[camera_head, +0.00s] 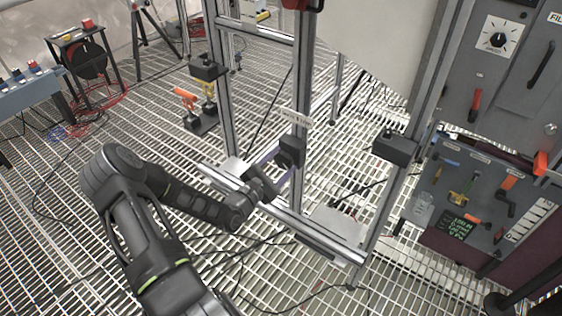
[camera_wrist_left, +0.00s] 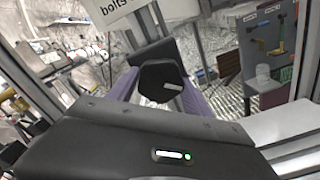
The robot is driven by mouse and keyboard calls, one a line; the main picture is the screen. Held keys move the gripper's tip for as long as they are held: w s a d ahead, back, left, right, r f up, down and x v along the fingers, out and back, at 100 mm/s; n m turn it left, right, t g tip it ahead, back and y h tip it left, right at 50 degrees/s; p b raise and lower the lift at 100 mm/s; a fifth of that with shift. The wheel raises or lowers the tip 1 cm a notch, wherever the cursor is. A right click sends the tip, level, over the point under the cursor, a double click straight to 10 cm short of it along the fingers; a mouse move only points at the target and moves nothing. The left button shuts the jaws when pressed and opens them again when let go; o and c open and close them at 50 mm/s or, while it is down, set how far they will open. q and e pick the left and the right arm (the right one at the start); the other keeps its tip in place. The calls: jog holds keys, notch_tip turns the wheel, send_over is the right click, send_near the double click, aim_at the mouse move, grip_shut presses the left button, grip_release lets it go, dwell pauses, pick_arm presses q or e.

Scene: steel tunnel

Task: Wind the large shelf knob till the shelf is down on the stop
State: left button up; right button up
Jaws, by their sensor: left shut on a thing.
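A black faceted knob (camera_wrist_left: 162,82) sits between the two purple fingers of my left gripper (camera_wrist_left: 158,92) in the left wrist view. The fingers are shut on it from both sides. In the head view my left gripper (camera_head: 277,163) reaches a black block (camera_head: 291,150) on the middle metal post. The gripper and block largely hide the knob there. My right gripper is not in view.
The metal frame's lower rail (camera_head: 290,217) runs below the gripper. Black blocks sit on the left post (camera_head: 207,68) and right post (camera_head: 395,146). A grey tool panel (camera_head: 465,195) stands at right. Cables lie on the grating floor (camera_head: 60,250), which is otherwise mostly open at left.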

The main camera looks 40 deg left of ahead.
pick_arm(q)
jog(key=n, duration=0.5)
jog(key=shift+f+n, duration=0.1)
jog(key=shift+n, duration=0.2)
jog(key=n, duration=0.3)
jog(key=shift+s+f+n, duration=0.1)
jog(key=shift+n, duration=0.3)
jog(key=shift+f+n+b, duration=0.15)
jog(key=shift+n+b, duration=0.55)
jog(key=shift+n, duration=0.5)
jog(key=shift+n+b, duration=0.7)
jog(key=shift+d+r+n+b, duration=0.15)
jog(key=shift+r+n+b, duration=0.05)
jog(key=shift+n+b, duration=0.3)
jog(key=o, duration=1.4)
jog(key=shift+r, duration=0.1)
